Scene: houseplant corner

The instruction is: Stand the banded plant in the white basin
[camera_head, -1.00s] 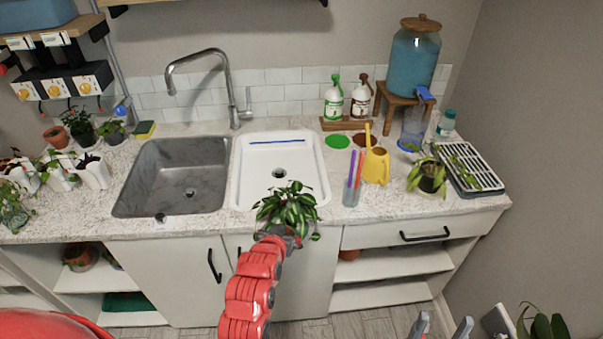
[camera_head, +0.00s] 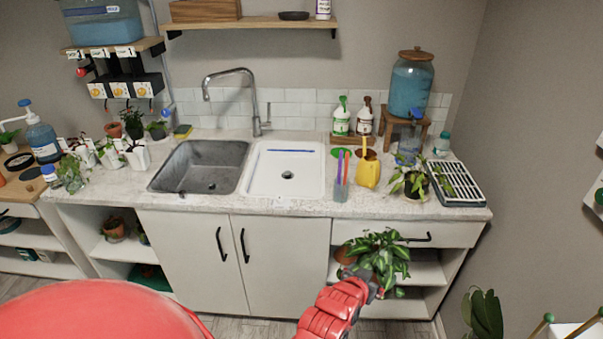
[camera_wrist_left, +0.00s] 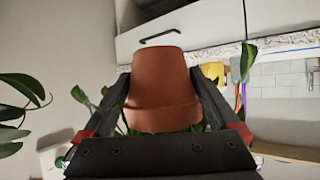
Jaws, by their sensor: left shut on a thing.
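The white basin (camera_head: 262,184) is set in the counter to the right of the grey sink. It holds no plant; a drain and a blue line show in it. My left gripper (camera_head: 372,292) is shut on a leafy green plant (camera_head: 385,252), held in front of the cabinet's open shelves, lower than the counter and right of the basin. In the left wrist view its terracotta pot (camera_wrist_left: 160,85) sits between my left gripper's fingers (camera_wrist_left: 160,115). I cannot make out a band on the pot. My right gripper is not in view.
The grey sink (camera_head: 205,165) is left of the basin. A cup of coloured sticks (camera_head: 340,180), a yellow watering can (camera_head: 368,170) and a potted plant (camera_head: 413,182) stand right of it. A tap (camera_head: 255,105) rises behind. The counter's front edge lies between plant and basin.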

